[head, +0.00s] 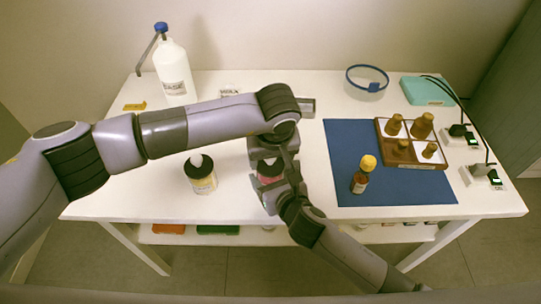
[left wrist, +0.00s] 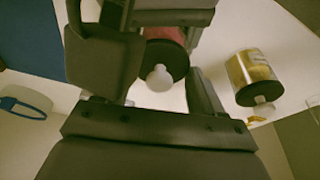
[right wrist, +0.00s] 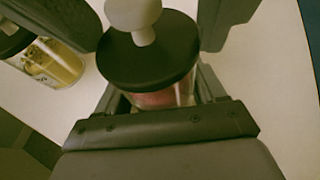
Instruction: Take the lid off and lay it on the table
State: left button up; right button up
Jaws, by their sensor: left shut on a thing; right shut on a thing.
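A jar with red contents (head: 268,179) stands near the table's front edge. Its black lid (right wrist: 150,55) with a round white knob (right wrist: 132,14) is on it; in the left wrist view the lid (left wrist: 168,62) shows too. My left gripper (head: 264,160) reaches over from behind and my right gripper (head: 270,188) comes from the front right. Both are shut at the jar, with fingers on either side of it. The knob stands free of the fingers. Overlapping grippers hide whether the left fingers press on the lid's rim or the glass.
A yellow-labelled jar (head: 201,182) with a black lid stands to the left. A white bottle (head: 174,75) is at the back left. A small amber bottle (head: 361,182) and a wooden rack (head: 411,150) are on the blue mat (head: 345,140) at right. The white table (head: 130,190) is free at front left.

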pick_arm(q)
jog(key=shift+r, duration=0.1)
jog(key=shift+r, duration=1.05)
jog(key=shift+r, duration=2)
pick_arm(e)
jog(key=o, duration=1.6)
jog(key=shift+s, duration=0.1)
